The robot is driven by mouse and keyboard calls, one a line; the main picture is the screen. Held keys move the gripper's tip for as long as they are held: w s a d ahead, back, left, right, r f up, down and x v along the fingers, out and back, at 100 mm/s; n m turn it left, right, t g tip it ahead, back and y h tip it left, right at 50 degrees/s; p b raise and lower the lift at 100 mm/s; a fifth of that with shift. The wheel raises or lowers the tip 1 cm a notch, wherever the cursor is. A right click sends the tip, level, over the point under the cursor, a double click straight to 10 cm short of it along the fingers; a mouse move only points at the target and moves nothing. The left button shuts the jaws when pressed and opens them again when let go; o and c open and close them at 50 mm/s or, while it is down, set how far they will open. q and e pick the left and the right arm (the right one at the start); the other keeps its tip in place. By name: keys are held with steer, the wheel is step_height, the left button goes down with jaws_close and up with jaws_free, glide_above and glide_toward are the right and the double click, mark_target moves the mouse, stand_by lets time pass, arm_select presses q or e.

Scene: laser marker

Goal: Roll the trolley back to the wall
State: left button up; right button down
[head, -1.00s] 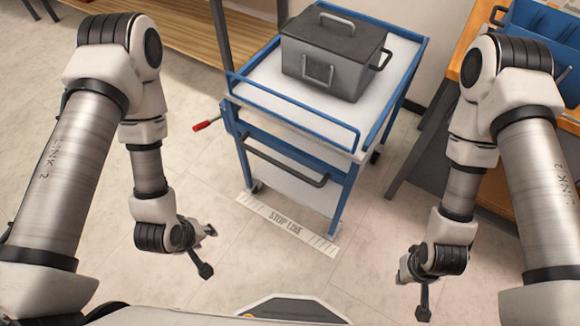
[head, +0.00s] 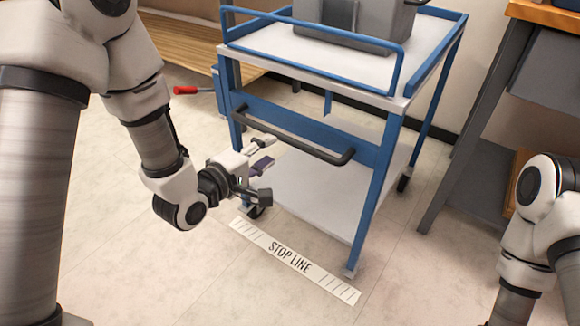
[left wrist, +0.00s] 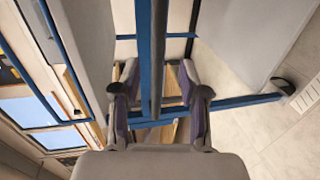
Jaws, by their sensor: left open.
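The trolley (head: 372,200) has a blue frame and pale shelves. It stands upright on the floor, its near wheels close to the white stop line strip (head: 290,258). Its dark push handle (head: 290,137) runs across the near side below the top shelf. My left gripper (head: 263,170) is open at the left part of this handle. In the left wrist view the dark handle bar (left wrist: 157,50) lies between the two spread fingers (left wrist: 160,100), and I cannot tell whether they touch it. My right arm (head: 545,235) shows at the lower right; its gripper is out of frame.
A grey case (head: 355,22) sits on the trolley's top shelf. A red-tipped lever (head: 186,90) sticks out left of the trolley. A wooden bench (head: 190,50) stands behind at left, and an orange-topped table (head: 545,14) at right. The floor before the stop line is clear.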

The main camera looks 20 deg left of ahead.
mark_target(283, 141)
arm_select(q)
steer(key=shift+w+d, duration=0.15)
steer(key=shift+w, duration=0.2)
steer(key=b+x, duration=0.2)
steer(key=x, duration=0.4)
steer(key=shift+w+d, duration=0.15)
steer(key=shift+w, duration=0.3)
steer(key=shift+c, duration=0.3)
jaws_close()
